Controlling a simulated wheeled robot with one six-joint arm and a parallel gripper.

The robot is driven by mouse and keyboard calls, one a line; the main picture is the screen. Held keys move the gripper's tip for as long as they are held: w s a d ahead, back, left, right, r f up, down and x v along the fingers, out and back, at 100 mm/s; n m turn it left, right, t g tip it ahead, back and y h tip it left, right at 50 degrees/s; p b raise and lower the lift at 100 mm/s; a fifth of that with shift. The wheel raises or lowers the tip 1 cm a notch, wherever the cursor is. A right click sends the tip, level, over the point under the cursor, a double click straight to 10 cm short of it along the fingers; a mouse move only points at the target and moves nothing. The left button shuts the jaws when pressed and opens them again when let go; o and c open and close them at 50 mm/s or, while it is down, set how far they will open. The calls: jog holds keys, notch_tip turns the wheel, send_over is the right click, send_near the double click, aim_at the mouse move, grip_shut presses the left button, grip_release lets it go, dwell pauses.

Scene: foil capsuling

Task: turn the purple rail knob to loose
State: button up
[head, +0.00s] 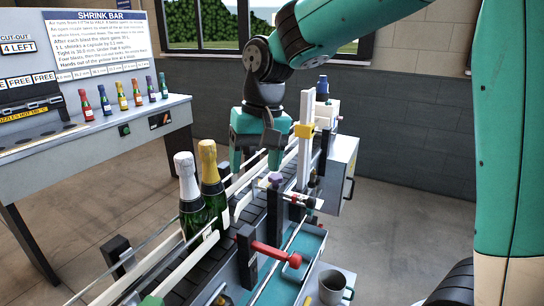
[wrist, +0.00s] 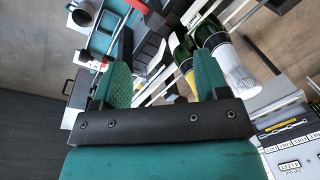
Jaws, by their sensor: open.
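The purple rail knob (head: 276,180) sits on the near side of the conveyor rail in the head view, on top of a small bracket. Its turned position is too small to tell. My gripper (head: 256,163) hangs above the conveyor, just behind and slightly left of the knob, with its two teal fingers apart and nothing between them. It looks apart from the knob. In the wrist view my gripper (wrist: 162,75) shows both fingers spread, and I cannot make out the purple knob there.
A white-topped bottle (head: 187,180) and a gold-topped bottle (head: 209,170) stand on the conveyor left of my gripper. A red lever (head: 276,254) and a mug (head: 332,287) are nearer. A yellow-clamped post (head: 305,145) rises right of my gripper. A shrink bar bench (head: 100,135) stands left.

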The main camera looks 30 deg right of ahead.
jog(key=w+d+r+m+h+p, duration=0.1)
jog(key=w+d+r+m+p, duration=0.2)
jog(key=w+d+m, duration=0.45)
jog(key=m+p, duration=0.2)
send_over(276, 176)
jog(key=shift+g+h, duration=0.3)
notch_tip(276, 176, down, 17)
jog(key=p, duration=0.4)
jog(key=shift+p, duration=0.4)
jog(key=c, duration=0.9)
